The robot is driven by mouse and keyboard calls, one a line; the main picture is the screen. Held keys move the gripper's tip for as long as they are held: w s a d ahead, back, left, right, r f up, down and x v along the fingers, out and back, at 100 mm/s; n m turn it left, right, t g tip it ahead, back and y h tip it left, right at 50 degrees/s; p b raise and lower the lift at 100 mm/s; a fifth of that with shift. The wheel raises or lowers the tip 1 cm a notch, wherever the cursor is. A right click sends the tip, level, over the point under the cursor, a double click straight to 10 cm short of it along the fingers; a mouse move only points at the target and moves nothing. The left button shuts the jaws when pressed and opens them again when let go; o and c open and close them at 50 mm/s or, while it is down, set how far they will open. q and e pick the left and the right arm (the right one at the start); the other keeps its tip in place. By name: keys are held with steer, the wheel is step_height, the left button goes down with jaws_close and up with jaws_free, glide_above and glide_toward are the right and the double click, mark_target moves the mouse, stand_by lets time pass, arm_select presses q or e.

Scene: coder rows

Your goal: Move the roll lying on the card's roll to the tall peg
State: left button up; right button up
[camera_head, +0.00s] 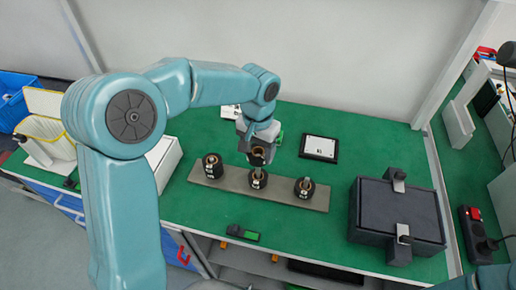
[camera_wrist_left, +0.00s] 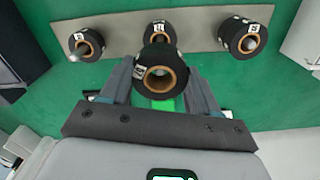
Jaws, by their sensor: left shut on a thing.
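My left gripper (camera_head: 257,150) is shut on a black roll (camera_head: 258,157) with a brown hollow core and a white label. In the left wrist view the held roll (camera_wrist_left: 160,76) sits between the two fingers (camera_wrist_left: 160,88). A grey board (camera_head: 230,185) carries a left roll (camera_head: 211,166), a middle roll (camera_head: 257,181) and a right roll (camera_head: 304,188). The held roll is just above and behind the middle one; contact cannot be told. Metal pegs show in the board's rolls; their full heights are hidden. The dark-framed white card (camera_head: 319,148) lies behind the board. Its writing is too small to read.
A dark box with metal clamps (camera_head: 398,216) stands at the right. A white box (camera_head: 163,160) is left of the board. The green table (camera_head: 370,130) is clear behind the dark box.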

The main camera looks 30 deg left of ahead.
arm_select(q)
steer(key=shift+f+b, duration=3)
steer(key=shift+f, duration=0.85)
stand_by(1.2)
steer(key=o, duration=1.2)
steer(key=shift+c, duration=0.2)
steer(key=shift+r, duration=0.15)
step_height(320, 180, up, 16)
steer(key=shift+p, duration=0.45)
